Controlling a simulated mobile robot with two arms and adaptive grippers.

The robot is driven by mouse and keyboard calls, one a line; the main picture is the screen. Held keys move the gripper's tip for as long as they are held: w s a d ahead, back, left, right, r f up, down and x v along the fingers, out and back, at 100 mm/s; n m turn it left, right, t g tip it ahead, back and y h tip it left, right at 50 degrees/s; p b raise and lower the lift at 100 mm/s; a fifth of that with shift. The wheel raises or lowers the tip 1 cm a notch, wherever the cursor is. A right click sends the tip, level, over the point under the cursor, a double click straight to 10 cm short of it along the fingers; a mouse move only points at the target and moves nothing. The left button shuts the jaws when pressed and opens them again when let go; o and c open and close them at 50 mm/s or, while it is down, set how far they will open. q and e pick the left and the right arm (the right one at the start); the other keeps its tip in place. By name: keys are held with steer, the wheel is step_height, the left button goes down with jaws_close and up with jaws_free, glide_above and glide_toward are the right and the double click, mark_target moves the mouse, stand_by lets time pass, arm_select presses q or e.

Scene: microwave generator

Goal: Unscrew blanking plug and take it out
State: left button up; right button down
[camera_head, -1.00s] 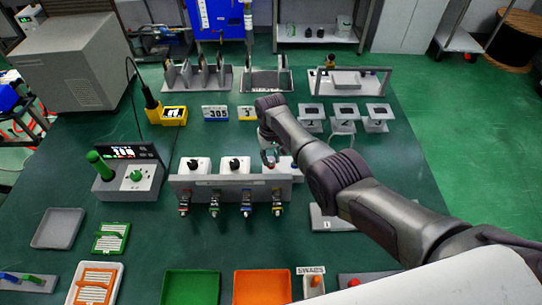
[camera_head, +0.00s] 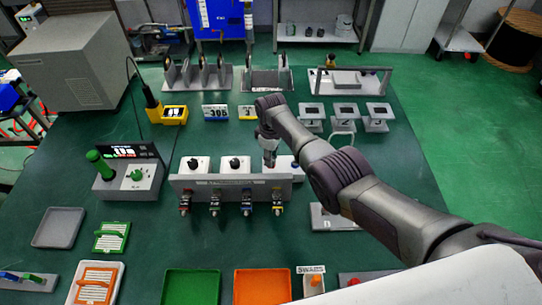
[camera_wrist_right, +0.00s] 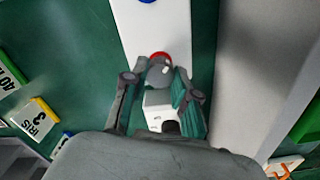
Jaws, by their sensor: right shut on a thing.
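My right gripper (camera_head: 268,160) reaches down over the white block at the right end of the row behind the grey panel (camera_head: 230,186). In the right wrist view, the gripper (camera_wrist_right: 160,74) is shut around a small grey piece, seemingly the blanking plug (camera_wrist_right: 158,72), just beside a red ring (camera_wrist_right: 159,56) on the long white block (camera_wrist_right: 155,25). The fingers hide much of the plug, so I cannot tell how far it is seated. In the head view the gripper hides it. My left gripper is not in view.
Two white blocks with black knobs (camera_head: 194,164) stand left of the gripper. Several coloured valves (camera_head: 247,208) hang at the panel's front. A grey box with a display (camera_head: 130,178) is further left. Green (camera_head: 190,287) and orange (camera_head: 262,287) trays lie in front, with bare table between.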

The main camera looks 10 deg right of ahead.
steer(key=shift+n, duration=0.6)
steer(key=c, duration=0.9)
jaws_free()
step_height(320, 180, up, 12)
steer(key=shift+s+f, duration=0.1)
steer(key=shift+f, duration=0.05)
